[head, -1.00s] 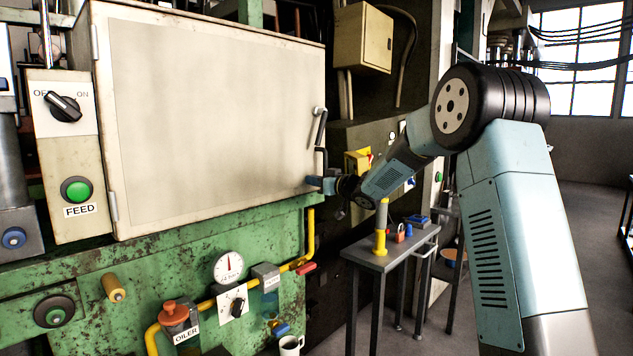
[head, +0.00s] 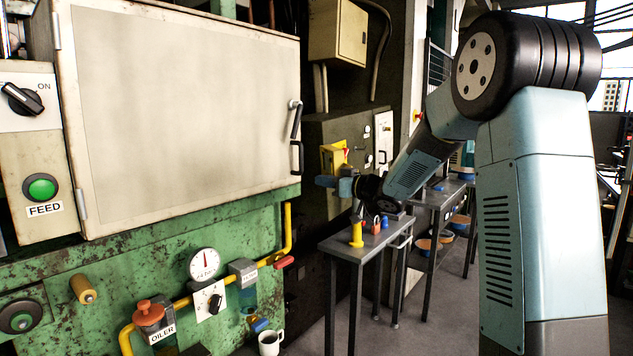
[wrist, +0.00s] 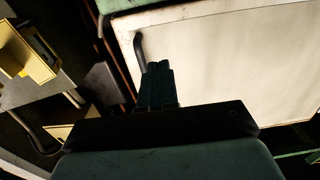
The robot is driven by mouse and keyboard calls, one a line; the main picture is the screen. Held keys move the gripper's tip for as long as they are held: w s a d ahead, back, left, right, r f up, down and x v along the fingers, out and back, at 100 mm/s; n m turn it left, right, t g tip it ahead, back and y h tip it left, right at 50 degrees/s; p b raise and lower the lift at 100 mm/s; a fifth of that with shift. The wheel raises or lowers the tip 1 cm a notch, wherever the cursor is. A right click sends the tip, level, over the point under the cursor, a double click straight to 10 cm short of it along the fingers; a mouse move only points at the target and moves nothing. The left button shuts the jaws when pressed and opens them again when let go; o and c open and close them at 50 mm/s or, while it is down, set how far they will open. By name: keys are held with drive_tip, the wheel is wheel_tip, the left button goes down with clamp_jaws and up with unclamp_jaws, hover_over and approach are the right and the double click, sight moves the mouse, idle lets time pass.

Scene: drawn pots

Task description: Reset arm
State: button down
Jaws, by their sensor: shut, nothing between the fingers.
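My gripper (head: 326,181) is shut and empty, just right of the lower right corner of the white cabinet door (head: 185,105) in the head view. My arm reaches in from the right. In the wrist view the shut fingers (wrist: 157,82) point toward the door's edge, with a dark door handle (wrist: 139,48) seen just beyond them. I cannot tell the exact gap there. In the head view the handle (head: 296,120) is apart from my gripper. The door is shut against the green machine.
A small grey table (head: 365,242) with a yellow stand (head: 356,236) and a red padlock (head: 376,225) is below my gripper. A yellow box (head: 335,158) is behind it.

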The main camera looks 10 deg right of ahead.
idle(0.3)
drive_tip(key=s+d+r+m+t+h, duration=0.1)
drive_tip(key=s+d+r+m+h, duration=0.1)
drive_tip(key=s+d+m+h, duration=0.35)
drive_tip(key=s+d+r+m+h, duration=0.25)
drive_tip(key=s+d+h, duration=0.35)
drive_tip(key=s+h, duration=0.3)
drive_tip(key=s+f+g, duration=0.3)
drive_tip(key=s+f, duration=0.2)
drive_tip(key=s, duration=1)
drive_tip(key=s+f+m+g+y, duration=0.1)
drive_tip(key=s+f+g, duration=0.3)
drive_tip(key=s, duration=1.1)
drive_tip(key=shift+f+g, duration=0.3)
drive_tip(key=shift+f, duration=0.1)
drive_tip(key=shift+s+d, duration=0.15)
